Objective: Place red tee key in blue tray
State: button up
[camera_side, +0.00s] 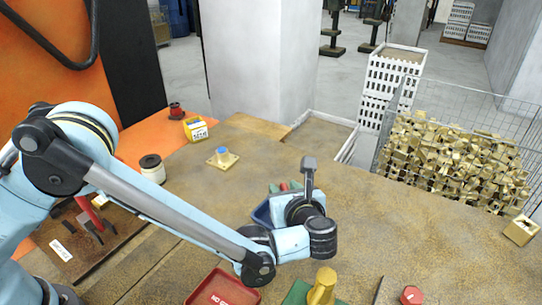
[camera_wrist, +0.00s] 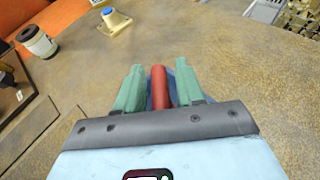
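The red tee key (camera_wrist: 159,88) shows as a red bar between the two green fingers of my gripper (camera_wrist: 158,90) in the wrist view. Narrow gaps show on both sides of the bar, so the fingers look open around it. Part of the blue tray (camera_wrist: 180,64) shows behind the fingertips. In the side view the blue tray (camera_side: 261,214) is largely hidden by my wrist, and my gripper (camera_side: 285,187) is at it with a bit of red between the green fingers. Whether the key rests on the tray floor cannot be told.
A red tray (camera_side: 208,291) and a brass part (camera_side: 322,285) in a green tray are at the front. A brass flange with blue top (camera_side: 222,157), white cup (camera_side: 152,168) and yellow box (camera_side: 195,128) stand left. A wire basket (camera_side: 455,160) of brass parts is right.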

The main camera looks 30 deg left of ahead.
jog(key=shift+o, duration=0.6)
jog(key=shift+r, duration=0.2)
jog(key=v, duration=1.2)
jog(key=a+r+n+g+h, duration=0.2)
jog(key=a+n, duration=0.4)
jog(key=a, duration=0.3)
jog(key=a+r+n+g+h, duration=0.25)
jog(key=a+n, duration=0.25)
jog(key=a, duration=0.4)
jog(key=s+a+n+t+h, duration=0.2)
jog(key=s+a+n+h, duration=0.3)
jog(key=n, duration=1.1)
jog(key=s+a, duration=0.3)
jog(key=a, duration=0.1)
jog(key=shift+s+a+f, duration=0.2)
jog(key=shift+a, duration=0.15)
